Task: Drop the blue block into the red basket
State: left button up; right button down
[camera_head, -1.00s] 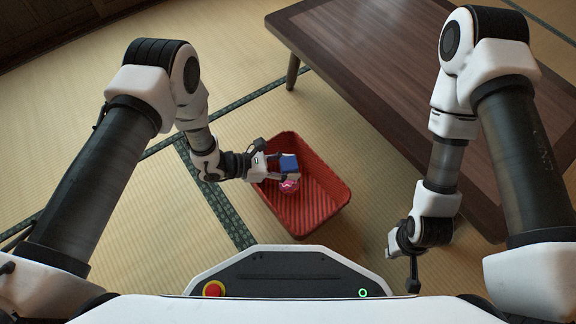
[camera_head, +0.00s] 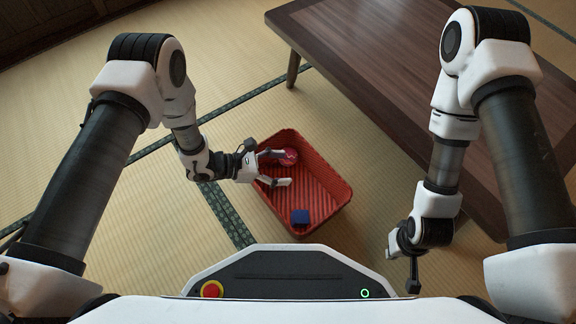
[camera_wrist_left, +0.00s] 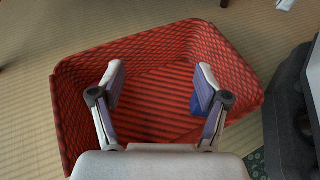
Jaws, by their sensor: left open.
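The blue block (camera_head: 300,217) lies inside the red basket (camera_head: 335,180), at the end nearest my base in the head view. In the left wrist view the blue block (camera_wrist_left: 197,104) is partly hidden behind a finger, and the basket (camera_wrist_left: 85,62) fills the middle. My left gripper (camera_head: 282,168) is open and empty over the basket's left side, its fingers apart from the block. In the left wrist view the gripper (camera_wrist_left: 160,82) also shows spread fingers. My right gripper (camera_head: 402,262) hangs to the right of the basket; its jaws are too small to read.
A dark wooden table (camera_head: 400,70) stands behind and to the right of the basket. Tatami floor (camera_head: 90,120) is open at left.

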pick_arm(q)
jog(key=v, duration=0.9)
jog(key=shift+a, duration=0.25)
jog(key=shift+r, duration=0.15)
